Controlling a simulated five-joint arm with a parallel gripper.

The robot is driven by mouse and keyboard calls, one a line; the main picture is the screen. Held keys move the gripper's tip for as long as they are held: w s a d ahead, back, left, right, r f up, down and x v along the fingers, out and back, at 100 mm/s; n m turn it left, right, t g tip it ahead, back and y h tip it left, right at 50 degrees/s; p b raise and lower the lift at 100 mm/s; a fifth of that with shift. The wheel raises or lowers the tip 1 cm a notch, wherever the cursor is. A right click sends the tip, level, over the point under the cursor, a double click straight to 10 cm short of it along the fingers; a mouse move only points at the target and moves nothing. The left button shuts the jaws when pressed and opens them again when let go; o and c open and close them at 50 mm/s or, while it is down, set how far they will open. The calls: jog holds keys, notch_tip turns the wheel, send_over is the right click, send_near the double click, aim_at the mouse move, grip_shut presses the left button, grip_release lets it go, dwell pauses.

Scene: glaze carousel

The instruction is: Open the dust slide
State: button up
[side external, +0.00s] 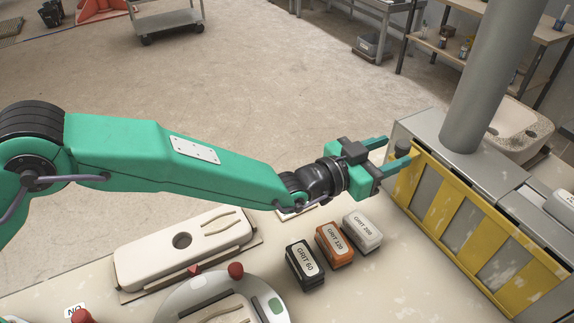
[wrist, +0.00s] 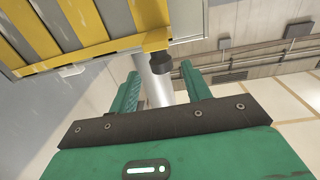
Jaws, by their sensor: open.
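The dust slide appears to be the yellow slotted plate (side external: 445,207) on the front of the grey metal housing at the right. Grey shows through its slots, and it fills the upper left of the wrist view (wrist: 88,54). In the wrist view the knob lies in line with the gap between the fingers (wrist: 160,72). I cannot tell whether the fingers touch it.
A grey pipe (side external: 488,75) rises from the housing. Black, orange and white grit blocks (side external: 335,245) stand on the bench below my gripper. A cream tray (side external: 150,258) and a round grey carousel (side external: 190,297) with a red knob (side external: 236,270) sit further left.

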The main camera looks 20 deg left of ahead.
aim_at(397, 149)
jog(key=shift+x, duration=2.15)
jog(key=shift+w, duration=0.1)
jog(key=shift+c, duration=0.5)
